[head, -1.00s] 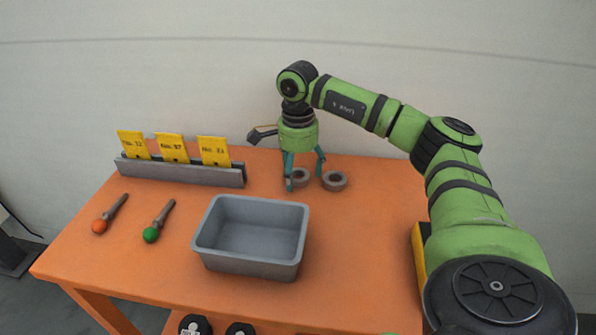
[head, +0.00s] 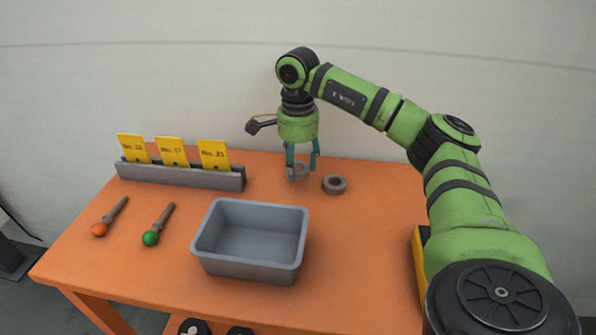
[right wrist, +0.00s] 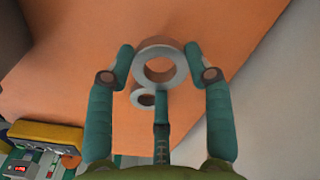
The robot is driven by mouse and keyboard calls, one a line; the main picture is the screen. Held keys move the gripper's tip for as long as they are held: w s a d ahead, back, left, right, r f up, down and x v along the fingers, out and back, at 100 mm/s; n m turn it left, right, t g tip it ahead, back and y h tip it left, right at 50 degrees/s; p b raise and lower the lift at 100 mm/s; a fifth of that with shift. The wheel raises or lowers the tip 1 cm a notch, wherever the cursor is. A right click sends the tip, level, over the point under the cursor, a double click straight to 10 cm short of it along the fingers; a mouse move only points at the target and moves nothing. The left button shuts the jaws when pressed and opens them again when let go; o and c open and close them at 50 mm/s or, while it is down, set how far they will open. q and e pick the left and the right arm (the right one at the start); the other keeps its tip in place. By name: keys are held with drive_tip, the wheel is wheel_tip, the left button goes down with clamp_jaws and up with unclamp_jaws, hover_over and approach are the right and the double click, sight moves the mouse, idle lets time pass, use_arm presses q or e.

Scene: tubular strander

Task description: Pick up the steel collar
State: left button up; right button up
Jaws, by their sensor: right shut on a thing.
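A grey steel collar (head: 301,166) is held between the fingers of my right gripper (head: 303,173). The collar is a thick ring with an open hole. In the right wrist view the held collar (right wrist: 181,66) sits between both teal fingertips, with the gripper (right wrist: 157,67) shut on it at its sides. It appears lifted above the orange table. A second grey ring (head: 326,187) lies flat on the table just right of the gripper; it also shows in the right wrist view (right wrist: 136,98), smaller and lower. My left gripper is out of view.
An empty grey bin (head: 204,240) stands mid-table. A grey rack (head: 190,178) with yellow numbered cards (head: 172,151) is at the back left. An orange-knobbed tool (head: 100,229) and a green-knobbed tool (head: 150,238) lie at left. The table's right part (head: 380,205) is clear.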

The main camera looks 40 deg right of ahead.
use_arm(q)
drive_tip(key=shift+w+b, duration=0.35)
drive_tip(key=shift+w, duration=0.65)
use_arm(e)
drive_tip(key=s+d+r, duration=0.1)
drive_tip(key=s+r, duration=0.6)
drive_tip(key=s, duration=0.4)
drive_tip(key=shift+s+d+r, duration=0.15)
drive_tip(key=shift+s+r, duration=0.2)
drive_tip(key=shift+r, duration=0.05)
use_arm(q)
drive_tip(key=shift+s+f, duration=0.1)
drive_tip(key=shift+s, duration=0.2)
